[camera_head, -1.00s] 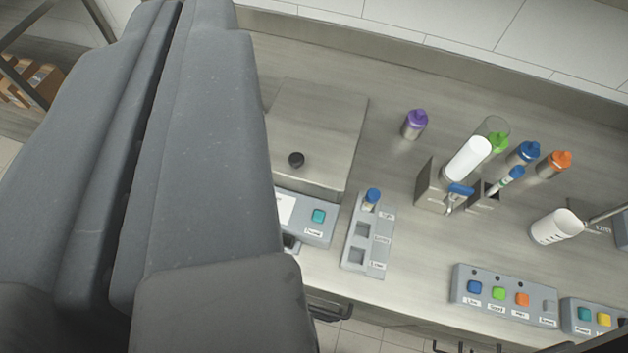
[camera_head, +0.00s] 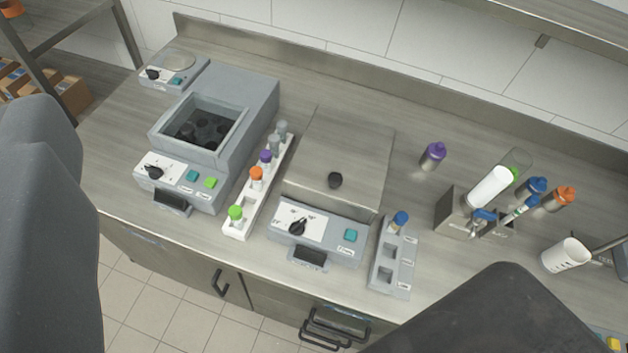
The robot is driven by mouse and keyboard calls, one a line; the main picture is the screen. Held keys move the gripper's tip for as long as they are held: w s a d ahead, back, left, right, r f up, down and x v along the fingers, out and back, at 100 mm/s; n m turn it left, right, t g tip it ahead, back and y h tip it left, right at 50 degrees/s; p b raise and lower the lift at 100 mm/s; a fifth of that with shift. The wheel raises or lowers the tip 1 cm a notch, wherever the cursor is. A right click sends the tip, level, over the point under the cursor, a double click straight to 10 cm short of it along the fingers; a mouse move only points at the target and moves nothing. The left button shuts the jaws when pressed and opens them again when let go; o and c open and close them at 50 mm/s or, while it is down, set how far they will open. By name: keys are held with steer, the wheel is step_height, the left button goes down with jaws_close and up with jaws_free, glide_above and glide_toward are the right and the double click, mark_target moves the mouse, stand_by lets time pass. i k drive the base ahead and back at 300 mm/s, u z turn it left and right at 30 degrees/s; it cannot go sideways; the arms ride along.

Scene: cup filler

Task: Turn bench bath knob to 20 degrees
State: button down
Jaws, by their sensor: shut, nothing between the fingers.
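The likely bench bath is the lidded steel-and-grey unit (camera_head: 352,150) in the middle of the bench. Its black knob (camera_head: 298,227) sits on a white dial plate (camera_head: 315,218) at the front. Small marks ring the knob, too small to read, so I cannot tell its setting. A teal button (camera_head: 350,235) is to the right of the dial, and a round black handle (camera_head: 335,180) is on the lid. The fingertips of my gripper are not in view. Grey parts of my own body cover the left edge and the lower right. Nothing of mine touches the knob.
An open-topped grey unit (camera_head: 255,90) with its own black knob (camera_head: 153,172) stands left. A small device with a round plate (camera_head: 178,60) is behind it. A white rack (camera_head: 240,222) holds several capped tubes. A grey rack (camera_head: 379,277), bottles and a white cup (camera_head: 563,256) stand right.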

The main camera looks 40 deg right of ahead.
mark_target(297, 229)
steer(key=k, duration=1.75)
steer(key=z, duration=0.55)
steer(key=i, duration=1.05)
steer(key=u, duration=0.05)
